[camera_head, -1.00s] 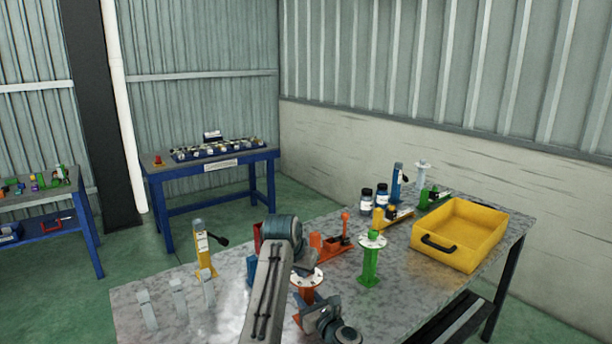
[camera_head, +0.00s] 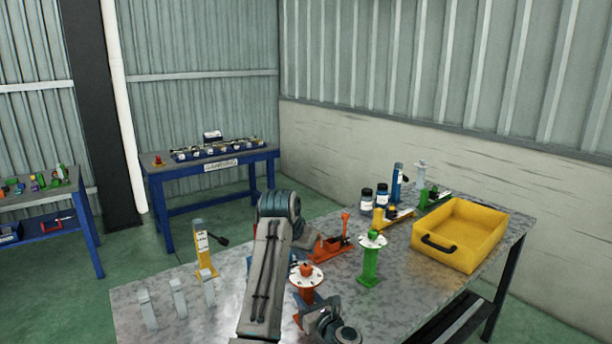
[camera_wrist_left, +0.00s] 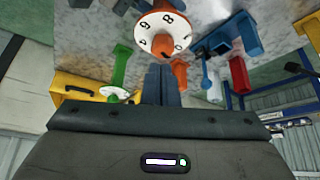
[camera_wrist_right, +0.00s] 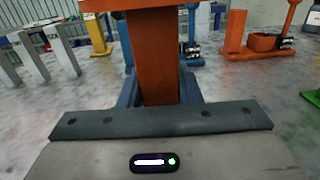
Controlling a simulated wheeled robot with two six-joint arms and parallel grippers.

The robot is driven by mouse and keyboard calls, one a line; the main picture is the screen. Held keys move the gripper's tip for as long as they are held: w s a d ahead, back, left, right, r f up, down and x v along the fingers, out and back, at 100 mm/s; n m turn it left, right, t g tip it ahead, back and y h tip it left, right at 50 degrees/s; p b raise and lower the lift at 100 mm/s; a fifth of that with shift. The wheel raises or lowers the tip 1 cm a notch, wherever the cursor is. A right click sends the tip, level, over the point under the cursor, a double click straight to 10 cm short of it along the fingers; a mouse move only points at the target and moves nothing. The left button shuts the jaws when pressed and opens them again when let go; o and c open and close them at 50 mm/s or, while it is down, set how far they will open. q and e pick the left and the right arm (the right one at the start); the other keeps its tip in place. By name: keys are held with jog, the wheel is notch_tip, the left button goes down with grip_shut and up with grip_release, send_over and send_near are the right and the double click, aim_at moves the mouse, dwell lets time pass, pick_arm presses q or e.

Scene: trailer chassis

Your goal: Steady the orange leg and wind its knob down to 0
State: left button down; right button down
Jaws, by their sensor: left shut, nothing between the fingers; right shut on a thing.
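The orange leg (camera_head: 305,295) stands upright near the table's front. A white numbered disc and an orange knob (camera_head: 306,269) are at its top. My right gripper (camera_wrist_right: 155,97) is shut around the orange post, below the disc. My left gripper (camera_wrist_left: 160,68) is shut and empty, apart from the knob. In the left wrist view, which is upside down, the numbered disc (camera_wrist_left: 162,35) lies just beyond its fingertips, with digits such as 8, 9 and 6 readable. In the head view my left arm hides its fingers. The disc's pointer setting is too small to read.
A green leg (camera_head: 370,265) with its own white disc stands to the right. An orange lever tool (camera_head: 330,246) lies behind. A yellow bin (camera_head: 475,258) sits at the right, and a yellow tool (camera_head: 204,255) and several grey pieces (camera_head: 178,297) at the left.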

aim_at(305, 277)
pick_arm(q)
jog(key=shift+w+a+f, duration=0.15)
jog(key=shift+f, duration=1.35)
jog(key=shift+w+a+f, duration=0.1)
jog(key=shift+a+f, duration=0.05)
jog(key=shift+f, duration=1.35)
jog(key=shift+w+d, duration=0.15)
jog(key=shift+w, duration=0.15)
jog(key=shift+s+d, duration=0.15)
jog(key=shift+d, duration=0.25)
jog(key=shift+s, duration=0.1)
